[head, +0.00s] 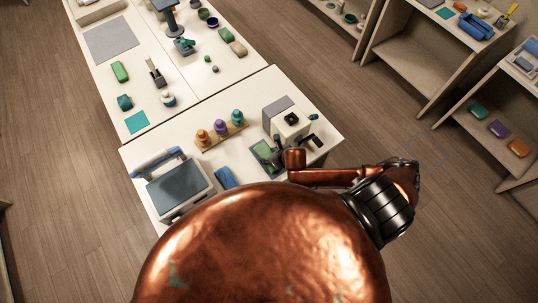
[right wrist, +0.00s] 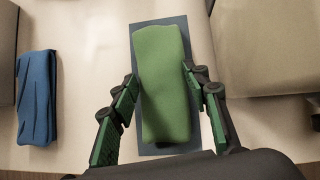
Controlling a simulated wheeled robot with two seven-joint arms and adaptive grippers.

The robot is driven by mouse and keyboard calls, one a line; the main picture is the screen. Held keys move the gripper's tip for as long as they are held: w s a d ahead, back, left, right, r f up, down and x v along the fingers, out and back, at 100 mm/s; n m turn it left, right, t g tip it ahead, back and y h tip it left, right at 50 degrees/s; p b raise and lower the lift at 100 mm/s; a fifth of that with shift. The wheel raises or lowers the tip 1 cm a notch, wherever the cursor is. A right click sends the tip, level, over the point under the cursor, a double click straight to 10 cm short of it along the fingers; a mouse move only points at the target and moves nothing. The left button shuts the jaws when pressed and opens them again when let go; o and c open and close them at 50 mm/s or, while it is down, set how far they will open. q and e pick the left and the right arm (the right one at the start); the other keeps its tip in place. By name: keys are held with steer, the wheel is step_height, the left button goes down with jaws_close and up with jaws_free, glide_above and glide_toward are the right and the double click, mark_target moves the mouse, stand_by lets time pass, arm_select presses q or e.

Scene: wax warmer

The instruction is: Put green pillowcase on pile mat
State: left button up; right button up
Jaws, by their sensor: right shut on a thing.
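The green pillowcase (right wrist: 163,85) is a folded oblong bundle in the middle of the right wrist view. It also shows small in the head view (head: 264,150). A dark blue-grey mat (right wrist: 173,24) shows around it, past its far end and along its sides. The pillowcase lines up roughly with this mat; I cannot tell whether it rests on it or is held just above. My right gripper (right wrist: 161,82) is shut on the pillowcase, one green-padded finger along each long side. In the head view the gripper (head: 276,156) is partly hidden by my arm. My left gripper is out of view.
A folded blue cloth (right wrist: 37,97) lies to the left. A white machine (head: 291,121) stands just behind the gripper. A wooden stand (head: 221,135) with several coloured knobs and a grey-topped device (head: 178,188) are further left. Shelves (head: 425,50) stand across the floor at right.

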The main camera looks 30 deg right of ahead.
steer(key=shift+f, duration=0.15)
steer(key=o, duration=1.6)
steer(key=shift+c, duration=0.2)
steer(key=b+v, duration=0.1)
steer(key=v, duration=1.1)
